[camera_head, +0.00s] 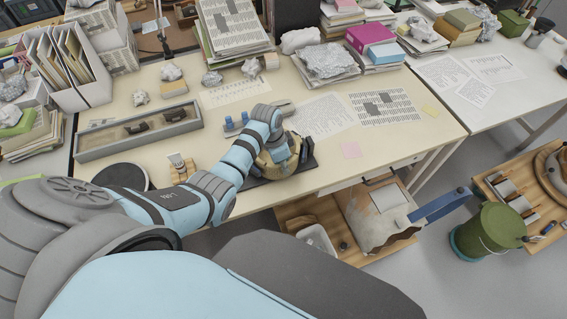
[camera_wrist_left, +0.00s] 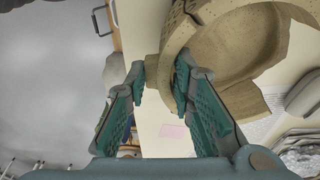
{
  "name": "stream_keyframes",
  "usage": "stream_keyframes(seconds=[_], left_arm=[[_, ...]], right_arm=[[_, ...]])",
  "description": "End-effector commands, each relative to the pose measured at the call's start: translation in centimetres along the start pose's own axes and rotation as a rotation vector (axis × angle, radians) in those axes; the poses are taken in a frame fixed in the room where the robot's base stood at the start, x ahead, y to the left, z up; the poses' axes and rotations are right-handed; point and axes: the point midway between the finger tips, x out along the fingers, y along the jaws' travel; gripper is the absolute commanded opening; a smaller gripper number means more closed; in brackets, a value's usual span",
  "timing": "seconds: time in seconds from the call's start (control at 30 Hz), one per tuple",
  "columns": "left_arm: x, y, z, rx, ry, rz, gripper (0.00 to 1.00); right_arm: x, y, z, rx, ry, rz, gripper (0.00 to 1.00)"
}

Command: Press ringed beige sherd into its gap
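A beige vessel (camera_head: 268,166) stands on a dark base (camera_head: 290,176) at the front of the desk, largely hidden behind my left forearm and gripper. The left wrist view shows the vessel's (camera_wrist_left: 240,45) thick curved wall, smooth inside and a jagged broken lower edge. My left gripper (camera_wrist_left: 161,80) has its fingers apart. One fingertip overlaps the vessel wall; the other is on the left, with a visible gap to the wall. I cannot tell the ringed beige sherd from the rest of the vessel. My right gripper is out of view.
A grey tray (camera_head: 95,150) with dark pieces lies at the left of the desk. A black disc (camera_head: 121,177) and a small beige striped piece (camera_head: 181,166) lie in front of it. Papers (camera_head: 322,116) cover the desk behind the vessel.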

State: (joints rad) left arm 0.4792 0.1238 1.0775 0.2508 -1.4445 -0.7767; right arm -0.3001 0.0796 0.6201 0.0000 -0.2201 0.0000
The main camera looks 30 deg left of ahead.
Motion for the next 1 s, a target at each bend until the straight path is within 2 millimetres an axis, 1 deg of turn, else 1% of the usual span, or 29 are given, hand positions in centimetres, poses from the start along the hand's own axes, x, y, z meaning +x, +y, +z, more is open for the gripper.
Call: stream_keyframes(seconds=[0.03,0.13,0.17,0.43,0.53,0.57,0.67,0.8,0.9,1.0], left_arm=[[0.1,0.1,0.1,-0.001,-0.002,0.003,0.27],[0.1,0.1,0.1,0.0,-0.002,0.003,0.43],[0.1,0.1,0.1,0.0,-0.002,0.002,0.46],[0.0,0.0,0.1,-0.001,-0.001,0.001,0.46],[-0.8,-0.1,0.0,0.0,0.001,-0.001,0.46],[-1.2,-0.1,0.0,0.0,0.002,-0.002,0.46],[-3.6,-0.1,0.0,0.001,0.003,-0.003,0.46],[-7.6,-0.1,-0.1,0.001,0.003,-0.003,0.46],[-10.0,-0.1,0.0,0.0,0.001,-0.001,0.46],[-11.4,0.0,0.0,0.0,-0.001,0.0,0.46]], right_arm=[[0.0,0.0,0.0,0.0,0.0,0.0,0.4],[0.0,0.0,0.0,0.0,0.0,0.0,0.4],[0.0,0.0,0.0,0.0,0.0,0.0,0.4],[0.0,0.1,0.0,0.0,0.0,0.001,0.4],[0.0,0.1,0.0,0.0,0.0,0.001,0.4],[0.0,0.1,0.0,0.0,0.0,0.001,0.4],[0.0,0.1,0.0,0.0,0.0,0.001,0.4],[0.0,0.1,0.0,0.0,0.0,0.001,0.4],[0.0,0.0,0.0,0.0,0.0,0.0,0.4],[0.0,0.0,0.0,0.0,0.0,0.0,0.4]])
